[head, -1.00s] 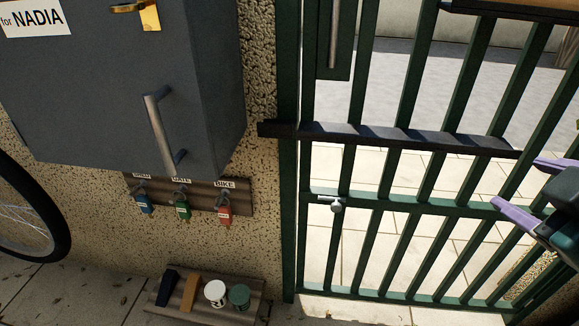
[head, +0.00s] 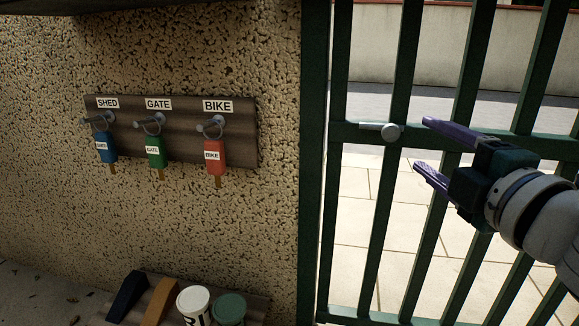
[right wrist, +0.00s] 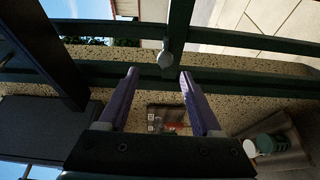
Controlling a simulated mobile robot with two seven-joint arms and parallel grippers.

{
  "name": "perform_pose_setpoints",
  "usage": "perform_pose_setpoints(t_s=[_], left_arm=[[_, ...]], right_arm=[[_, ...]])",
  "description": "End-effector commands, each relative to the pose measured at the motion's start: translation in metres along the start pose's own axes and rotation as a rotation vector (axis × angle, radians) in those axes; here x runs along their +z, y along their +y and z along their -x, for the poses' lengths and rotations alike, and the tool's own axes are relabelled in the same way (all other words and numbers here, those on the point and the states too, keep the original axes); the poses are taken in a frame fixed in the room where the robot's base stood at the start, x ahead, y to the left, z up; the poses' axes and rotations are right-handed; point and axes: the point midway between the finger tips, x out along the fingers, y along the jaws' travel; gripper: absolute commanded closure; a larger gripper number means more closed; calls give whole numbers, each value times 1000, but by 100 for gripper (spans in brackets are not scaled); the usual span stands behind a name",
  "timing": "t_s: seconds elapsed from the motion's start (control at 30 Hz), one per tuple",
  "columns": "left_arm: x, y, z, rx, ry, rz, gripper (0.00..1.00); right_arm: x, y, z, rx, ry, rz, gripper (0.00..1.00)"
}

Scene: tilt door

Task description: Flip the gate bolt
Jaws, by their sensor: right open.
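The gate bolt (head: 390,133) is a small pale grey bar with a round knob, on the green gate's (head: 459,129) horizontal rail near the gate's left edge. The bar lies level and the knob is at its right end. The knob also shows in the right wrist view (right wrist: 165,59), just beyond the fingertips. My right gripper (head: 421,143) is open and empty, with purple fingers pointing left, just right of the knob and apart from it in the picture. In the right wrist view its fingers (right wrist: 159,73) straddle the line to the knob. My left gripper is not in view.
A wooden key board (head: 185,135) with blue, green and red tagged keys hangs on the rough wall (head: 270,60). Below it, wedges, a white can (head: 193,305) and a green can (head: 230,307) stand on a low board. A green post (head: 314,150) separates wall and gate.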

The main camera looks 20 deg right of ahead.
Motion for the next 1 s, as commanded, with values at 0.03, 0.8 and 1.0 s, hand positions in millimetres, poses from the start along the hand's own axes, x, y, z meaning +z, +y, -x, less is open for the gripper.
perform_pose_setpoints(t_s=[0.03, 0.8, 1.0], left_arm=[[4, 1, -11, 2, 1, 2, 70], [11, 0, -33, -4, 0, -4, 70], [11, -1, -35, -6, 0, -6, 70]], right_arm=[[0, -11, -1, 4, 5, 11, 34], [-2, -10, -94, 7, 12, 22, 34], [-2, -9, -101, 7, 12, 21, 34]])
